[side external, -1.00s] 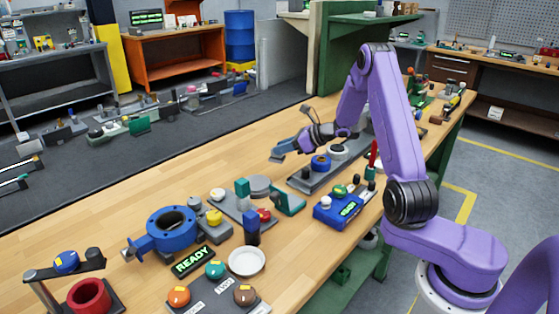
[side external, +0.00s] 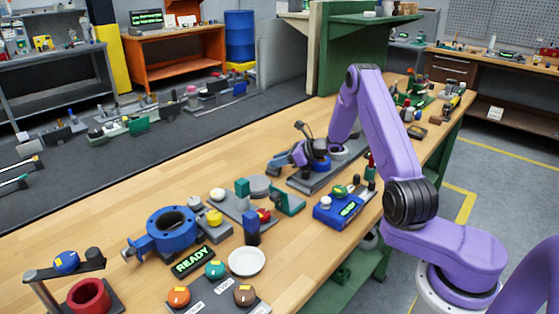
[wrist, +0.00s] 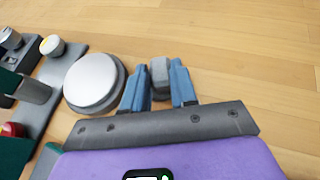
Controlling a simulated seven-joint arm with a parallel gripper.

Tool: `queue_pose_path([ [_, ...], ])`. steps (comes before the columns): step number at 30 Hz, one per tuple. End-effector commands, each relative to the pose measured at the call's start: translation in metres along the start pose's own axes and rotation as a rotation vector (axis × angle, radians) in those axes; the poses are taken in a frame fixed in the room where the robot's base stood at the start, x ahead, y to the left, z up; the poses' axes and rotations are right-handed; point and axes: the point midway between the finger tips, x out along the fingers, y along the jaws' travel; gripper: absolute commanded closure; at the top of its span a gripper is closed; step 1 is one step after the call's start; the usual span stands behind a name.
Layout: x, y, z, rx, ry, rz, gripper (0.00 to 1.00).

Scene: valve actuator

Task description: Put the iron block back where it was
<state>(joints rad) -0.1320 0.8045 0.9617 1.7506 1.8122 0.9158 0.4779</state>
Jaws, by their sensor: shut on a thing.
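The iron block (wrist: 160,74) is a small dark grey block. In the wrist view it sits between the two blue fingers of my gripper (wrist: 161,66), which is shut on it. In the side external view my gripper (side external: 277,163) is low over the wooden bench, just behind the grey rail with the blue part. The block cannot be made out clearly there. Whether the block touches the bench, I cannot tell.
A round grey disc with a pale top (wrist: 92,82) lies just left of my fingers. A blue part (side external: 319,163) stands on a grey rail beside my gripper. A teal bracket (side external: 288,200) is in front. Bare wood (wrist: 250,60) lies right of the block.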

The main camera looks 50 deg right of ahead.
Motion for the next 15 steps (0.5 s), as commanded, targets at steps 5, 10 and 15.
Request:
queue_pose_path([
  [5, 0.0009, -0.0001, -0.0017, 0.000, 0.000, 0.000, 0.47],
  [10, 0.0008, -0.0001, -0.0016, 0.000, 0.000, 0.000, 0.47],
  [15, -0.0005, -0.0002, 0.0010, -0.001, 0.000, -0.001, 0.47],
])
